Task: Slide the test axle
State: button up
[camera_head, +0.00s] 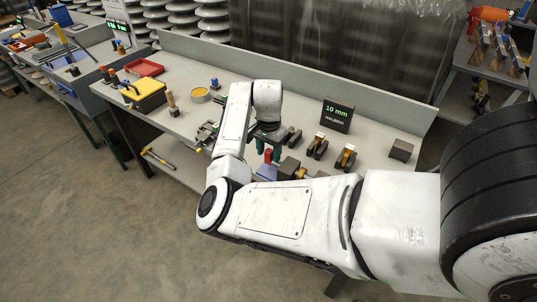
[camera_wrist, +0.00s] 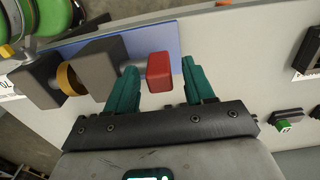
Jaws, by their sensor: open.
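The test axle shows a red end block (camera_wrist: 160,72) on a short grey shaft at the top middle of the wrist view. The shaft enters a dark grey block (camera_wrist: 101,66); a brass ring (camera_wrist: 69,78) and a second grey block (camera_wrist: 36,80) stand to its left. They stand on a blue mat (camera_wrist: 155,38). My gripper (camera_wrist: 160,66) is open, its green fingers on either side of the red end with visible gaps. In the head view, my gripper (camera_head: 269,150) is at the red end (camera_head: 268,156), and my arm partly hides the axle and blocks.
A display (camera_head: 337,115) reading 10 mm stands at the back of the bench. Orange-and-black fixtures (camera_head: 346,157) and a dark box (camera_head: 401,150) are to the right. A yellow box (camera_head: 146,95), a red tray (camera_head: 144,67) and a round tin (camera_head: 200,95) are to the left.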

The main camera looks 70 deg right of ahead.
jog(key=shift+f, duration=1.1)
grip_shut()
